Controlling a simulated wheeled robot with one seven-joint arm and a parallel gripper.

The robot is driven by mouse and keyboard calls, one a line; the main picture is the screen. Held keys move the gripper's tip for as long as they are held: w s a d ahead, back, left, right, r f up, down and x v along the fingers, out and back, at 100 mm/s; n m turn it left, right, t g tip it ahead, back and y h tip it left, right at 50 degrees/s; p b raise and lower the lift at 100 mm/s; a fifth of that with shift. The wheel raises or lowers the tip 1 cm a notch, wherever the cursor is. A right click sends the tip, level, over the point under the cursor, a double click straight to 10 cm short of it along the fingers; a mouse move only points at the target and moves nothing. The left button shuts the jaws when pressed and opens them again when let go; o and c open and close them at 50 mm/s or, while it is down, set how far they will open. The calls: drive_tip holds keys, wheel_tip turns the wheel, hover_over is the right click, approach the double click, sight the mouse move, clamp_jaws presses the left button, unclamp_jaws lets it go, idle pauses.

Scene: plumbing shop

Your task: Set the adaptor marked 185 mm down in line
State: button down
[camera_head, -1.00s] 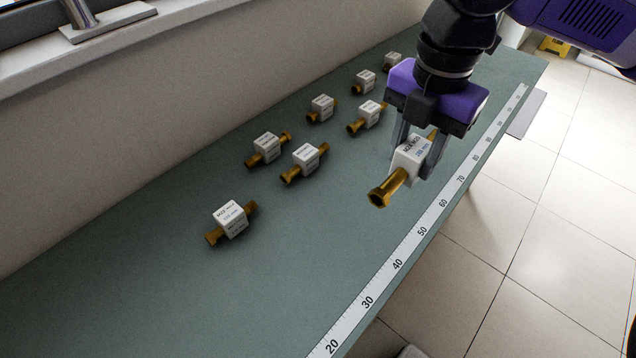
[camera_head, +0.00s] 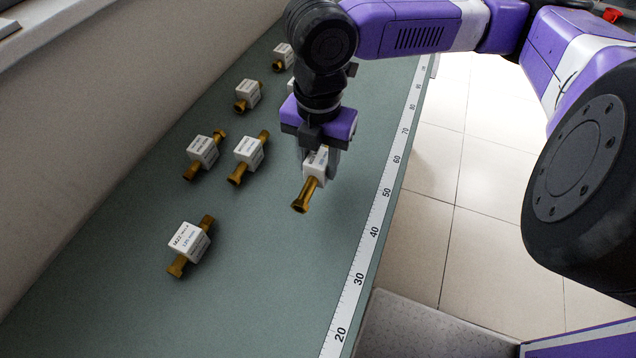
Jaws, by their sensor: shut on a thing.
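My gripper (camera_head: 319,172) is shut on an adaptor, a white labelled block with brass ends (camera_head: 304,194). The fingers grip the white block, and one brass end points toward the front. The print on the held block is too small to read for sure. It is over the green bench top (camera_head: 265,285), left of the ruler strip; its exact height is hard to tell. A similar adaptor (camera_head: 190,242) lies alone at the front left, its label seeming to read 125 mm. Two more, a left one (camera_head: 202,152) and a right one (camera_head: 249,152), lie behind it.
Farther back lie more adaptors, one (camera_head: 248,94) and another (camera_head: 283,56); one is partly hidden by my arm. A ruler strip (camera_head: 358,262) runs along the bench's right edge. The wall (camera_head: 90,120) bounds the left. The bench front is clear.

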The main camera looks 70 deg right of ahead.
sight(319, 157)
drive_tip(key=shift+f, duration=3.45)
drive_tip(key=shift+f, duration=0.1)
drive_tip(key=shift+f+b, duration=0.15)
drive_tip(key=shift+b, duration=0.2)
drive_tip(key=c, duration=0.9)
unclamp_jaws()
wheel_tip(319, 157, up, 12)
drive_tip(key=shift+r+p, duration=0.25)
drive_tip(key=shift+p, duration=0.25)
